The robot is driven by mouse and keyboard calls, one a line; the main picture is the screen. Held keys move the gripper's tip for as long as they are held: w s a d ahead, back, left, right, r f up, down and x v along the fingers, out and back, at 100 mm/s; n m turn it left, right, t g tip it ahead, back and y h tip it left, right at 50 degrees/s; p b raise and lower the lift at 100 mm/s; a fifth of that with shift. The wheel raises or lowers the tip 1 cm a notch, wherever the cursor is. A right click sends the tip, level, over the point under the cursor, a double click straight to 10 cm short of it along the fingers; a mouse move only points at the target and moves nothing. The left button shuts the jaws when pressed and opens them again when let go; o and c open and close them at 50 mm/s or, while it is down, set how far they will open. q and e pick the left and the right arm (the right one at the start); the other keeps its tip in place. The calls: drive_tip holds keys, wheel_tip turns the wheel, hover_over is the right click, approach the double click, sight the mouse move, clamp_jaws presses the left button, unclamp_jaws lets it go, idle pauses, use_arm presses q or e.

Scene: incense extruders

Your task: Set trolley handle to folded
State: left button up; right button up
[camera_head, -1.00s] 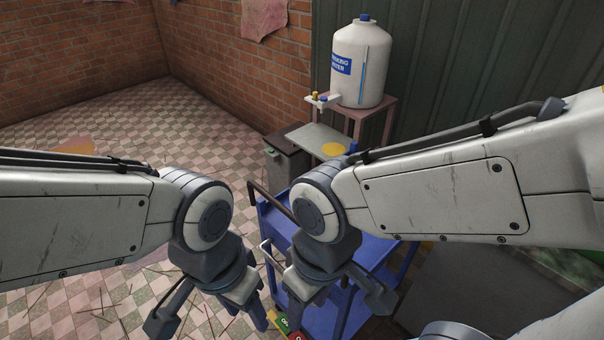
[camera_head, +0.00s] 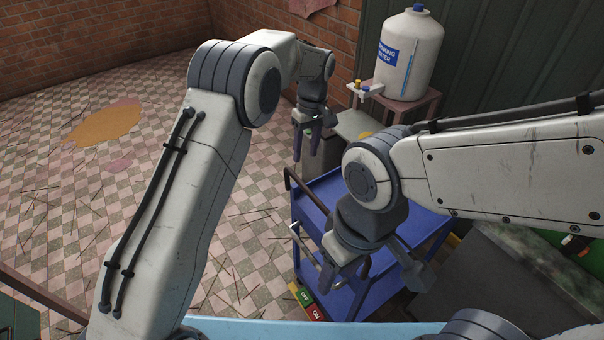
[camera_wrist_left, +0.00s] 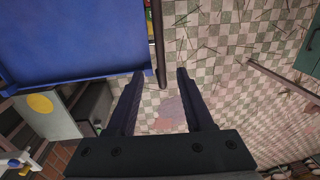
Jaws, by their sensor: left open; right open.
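The blue trolley (camera_head: 327,192) stands right of centre in the head view. A dark bar (camera_head: 306,191), which looks like its handle, runs along its left end; a second, paler bar (camera_head: 303,244) shows lower down. My left gripper (camera_head: 305,152) is open and empty above the far end of the dark bar. In the left wrist view, the bar (camera_wrist_left: 158,45) runs beside the blue tray (camera_wrist_left: 75,35), and its near end appears between the open fingertips (camera_wrist_left: 160,72). Contact cannot be told. My right gripper (camera_head: 372,280) is open in front of the trolley, hiding part of it.
A white water tank (camera_head: 408,60) stands on a stand behind the trolley, near a dark bin (camera_head: 325,155). A light blue surface edge (camera_head: 260,328) lies in front. The tiled floor (camera_head: 60,200) at left is mostly open, with scattered sticks.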

sight(302, 182)
use_arm(q)
drive_tip(key=f, duration=0.3)
drive_tip(key=f+p, duration=0.1)
drive_tip(key=f, duration=0.2)
drive_tip(key=a+f+p, duration=0.1)
drive_tip(key=f, duration=0.3)
drive_tip(key=shift+s, duration=0.35)
drive_tip(key=shift+c, duration=0.4)
clamp_jaws()
idle(0.5)
